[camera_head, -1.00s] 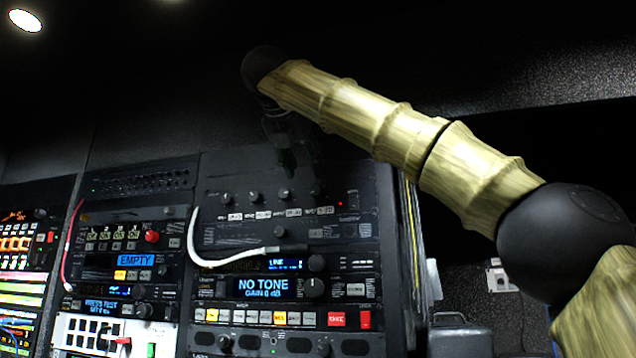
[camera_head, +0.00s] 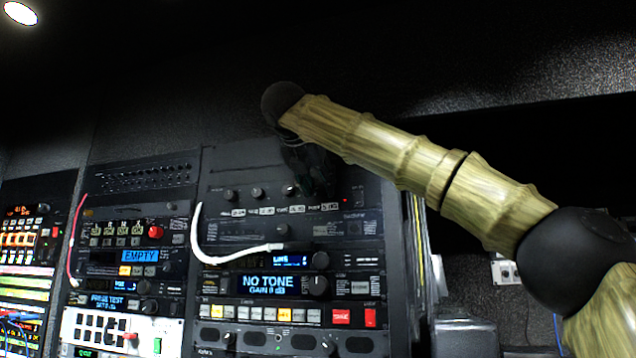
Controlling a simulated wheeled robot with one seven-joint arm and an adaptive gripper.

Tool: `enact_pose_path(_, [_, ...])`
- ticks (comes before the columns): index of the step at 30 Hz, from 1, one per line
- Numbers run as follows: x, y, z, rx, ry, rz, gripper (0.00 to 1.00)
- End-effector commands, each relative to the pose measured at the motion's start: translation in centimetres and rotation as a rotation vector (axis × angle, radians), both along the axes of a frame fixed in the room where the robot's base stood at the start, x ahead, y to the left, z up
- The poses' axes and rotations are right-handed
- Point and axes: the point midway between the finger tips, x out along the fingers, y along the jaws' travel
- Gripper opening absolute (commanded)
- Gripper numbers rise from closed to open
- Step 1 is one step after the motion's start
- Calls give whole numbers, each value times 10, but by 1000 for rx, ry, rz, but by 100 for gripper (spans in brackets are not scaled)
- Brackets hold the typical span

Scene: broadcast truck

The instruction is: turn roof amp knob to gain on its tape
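The amp panel (camera_head: 225,170) in the right rack has a row of small dark knobs with pale tape labels under them. The left knob (camera_head: 231,195), second knob (camera_head: 258,193) and third knob (camera_head: 289,190) show. My gripper (camera_head: 316,190) is dark, points down and covers the right end of the row, so the knob there is hidden. Whether it touches that knob or is open cannot be made out. The rightmost tape label (camera_head: 323,207) sits just below my gripper; its lettering is too small to read surely.
Below, a display (camera_head: 268,285) reads "NO TONE" and "GAIN 0 dB". A white cable (camera_head: 225,257) loops across the rack's left side. Another rack (camera_head: 125,235) stands left. A dark case (camera_head: 465,335) is at the lower right.

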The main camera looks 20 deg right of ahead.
Motion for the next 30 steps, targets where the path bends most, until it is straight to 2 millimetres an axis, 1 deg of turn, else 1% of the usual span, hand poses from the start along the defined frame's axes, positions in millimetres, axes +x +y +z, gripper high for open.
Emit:
enact_pose_path(1, [0, 0, 0, 0, 0, 0, 27])
enact_pose_path(5, [0, 0, 0, 0, 0, 0, 3])
enact_pose_path(6, [0, 0, 0, 0, 0, 0, 2])
enact_pose_path(17, [-1, -1, -3, 41, -28, -1, 2])
enact_pose_path(23, [-2, -1, -6, 131, -90, -2, 2])
enact_pose_path(30, [-2, -2, -7, 277, -188, -2, 2])
